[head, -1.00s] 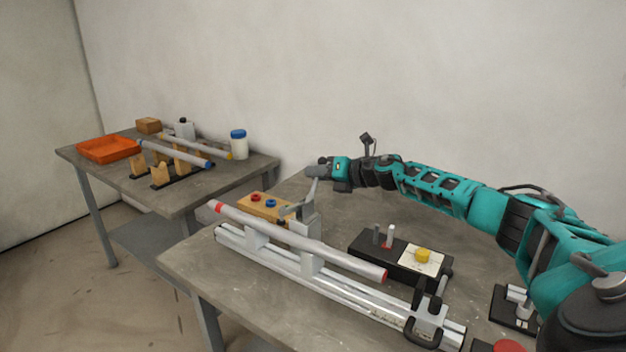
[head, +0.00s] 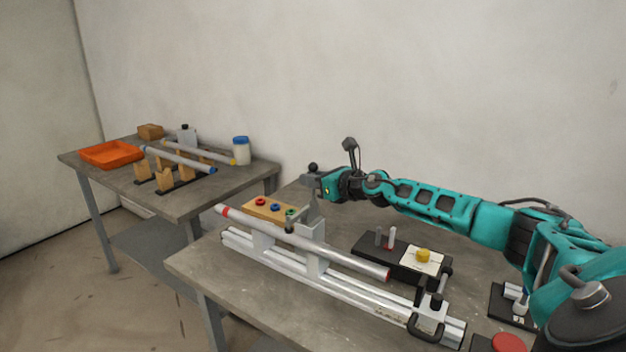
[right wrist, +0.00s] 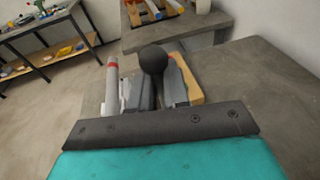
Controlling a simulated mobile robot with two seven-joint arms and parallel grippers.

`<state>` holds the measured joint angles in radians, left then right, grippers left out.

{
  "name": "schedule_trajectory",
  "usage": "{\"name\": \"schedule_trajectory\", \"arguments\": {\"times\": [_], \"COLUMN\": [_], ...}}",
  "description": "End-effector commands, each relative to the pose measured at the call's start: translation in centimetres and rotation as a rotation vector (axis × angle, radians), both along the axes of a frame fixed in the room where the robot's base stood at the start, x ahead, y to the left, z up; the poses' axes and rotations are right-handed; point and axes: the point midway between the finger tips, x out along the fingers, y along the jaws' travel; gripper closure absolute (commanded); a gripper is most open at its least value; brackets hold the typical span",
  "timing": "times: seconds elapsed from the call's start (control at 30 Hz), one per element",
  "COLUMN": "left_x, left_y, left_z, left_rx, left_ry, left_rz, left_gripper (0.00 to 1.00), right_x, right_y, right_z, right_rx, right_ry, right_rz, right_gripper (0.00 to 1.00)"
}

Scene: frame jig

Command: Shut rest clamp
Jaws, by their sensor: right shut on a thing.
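The rest clamp (head: 309,212) is a grey bracket behind the tube on the rail. Its arm reaches over the tube and its dark tip (head: 290,228) is down at the tube's top; I cannot tell how firmly it presses. Its lever stands up, topped by a black ball knob (head: 313,167). My right gripper (head: 314,184) is shut on the lever below the knob. In the right wrist view the knob (right wrist: 153,58) shows at the grey fingers, which hide much of the lever. The grey tube (head: 340,257) with red ends lies along the rail. My left gripper is not in view.
A wooden block with coloured rings (head: 262,207) stands close behind the tube. A black tray with a yellow knob (head: 423,255) lies right of the clamp. A second clamp (head: 431,318) is at the rail's near end. Another table (head: 120,182) stands at left.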

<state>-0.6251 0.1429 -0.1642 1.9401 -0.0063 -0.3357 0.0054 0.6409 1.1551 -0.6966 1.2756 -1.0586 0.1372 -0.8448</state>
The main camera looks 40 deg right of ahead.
Motion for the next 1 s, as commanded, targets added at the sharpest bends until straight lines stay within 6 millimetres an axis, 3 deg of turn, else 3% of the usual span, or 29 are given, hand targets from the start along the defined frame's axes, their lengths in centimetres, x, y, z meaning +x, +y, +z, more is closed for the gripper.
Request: {"name": "schedule_trajectory", "arguments": {"times": [0.43,0.47,0.67,1.0], "left_x": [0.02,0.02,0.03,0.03], "left_y": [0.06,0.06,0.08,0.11], "left_z": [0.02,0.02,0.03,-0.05], "left_rx": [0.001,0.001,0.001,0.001], "left_ry": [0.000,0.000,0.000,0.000], "left_rz": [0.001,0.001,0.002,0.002], "left_gripper": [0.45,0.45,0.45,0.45], "right_x": [0.04,0.04,0.03,-0.39], "right_y": [0.11,0.11,0.09,-0.10], "right_z": [0.05,0.05,0.02,0.01], "right_rx": [-0.014,-0.014,-0.013,-0.012], "right_ry": [-0.005,-0.005,-0.004,-0.003], "right_rz": [0.002,0.002,0.002,-0.001], "right_gripper": [1.00,0.83,0.64,0.64]}}
